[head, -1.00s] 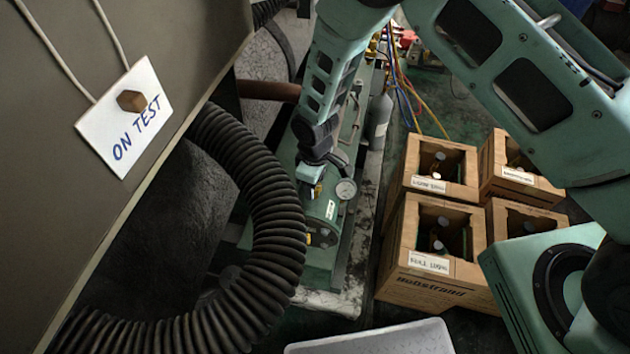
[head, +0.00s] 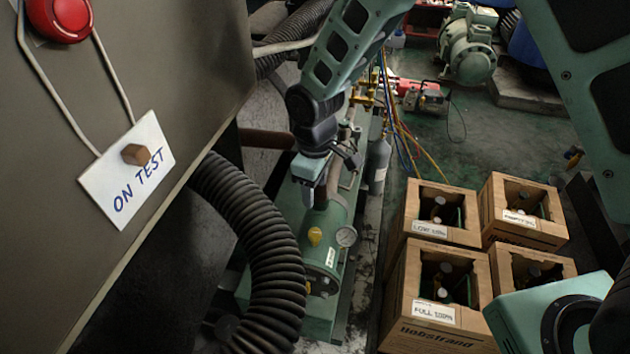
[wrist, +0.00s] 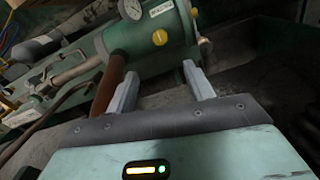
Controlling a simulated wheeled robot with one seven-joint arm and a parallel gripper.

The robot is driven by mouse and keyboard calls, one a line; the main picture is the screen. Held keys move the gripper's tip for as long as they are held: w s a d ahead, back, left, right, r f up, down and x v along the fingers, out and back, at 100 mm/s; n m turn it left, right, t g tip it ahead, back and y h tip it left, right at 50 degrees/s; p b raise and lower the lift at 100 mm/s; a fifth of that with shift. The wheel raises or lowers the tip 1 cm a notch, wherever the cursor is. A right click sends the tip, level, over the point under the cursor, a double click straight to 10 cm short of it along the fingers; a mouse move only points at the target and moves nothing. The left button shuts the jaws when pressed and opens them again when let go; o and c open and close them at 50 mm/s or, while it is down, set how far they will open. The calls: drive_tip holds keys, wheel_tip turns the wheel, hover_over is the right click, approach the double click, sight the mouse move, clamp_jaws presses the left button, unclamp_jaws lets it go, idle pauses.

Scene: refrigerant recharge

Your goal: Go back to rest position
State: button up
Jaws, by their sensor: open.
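My gripper (head: 316,193) hangs over the green cylindrical vessel (head: 322,238) in the head view. In the wrist view, my gripper (wrist: 162,83) has its two grey fingers spread apart with nothing between them. I cannot tell the exact gap between the fingertips and the vessel.
A grey panel with an "ON TEST" sign (head: 127,180) and a red button (head: 60,15) stands at left. A black corrugated hose (head: 262,240) curves beside the vessel. Wooden crates (head: 437,305) holding bottles stand at right. Green floor (head: 440,130) is partly open behind them.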

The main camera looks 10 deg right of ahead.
drive_tip(key=shift+r, duration=0.55)
drive_tip(key=s+d+r+m+p, duration=0.2)
drive_tip(key=s+d+r, duration=0.1)
drive_tip(key=s+r, duration=1.3)
drive_tip(key=shift+s+d+r+m+y+p, duration=0.2)
drive_tip(key=shift+s+r+m+y+p, duration=0.1)
drive_tip(key=shift+s+m+y+p, duration=0.1)
drive_tip(key=shift+m, duration=0.6)
drive_tip(key=s+d, duration=0.1)
drive_tip(key=s, duration=0.1)
drive_tip(key=s+d+r, duration=0.1)
drive_tip(key=s, duration=0.1)
drive_tip(key=s+d+r, duration=0.1)
drive_tip(key=s, duration=0.2)
drive_tip(key=shift+d+r+p, duration=0.2)
drive_tip(key=shift+d+p, duration=0.05)
drive_tip(key=shift+p, duration=0.1)
drive_tip(key=shift+c, duration=0.2)
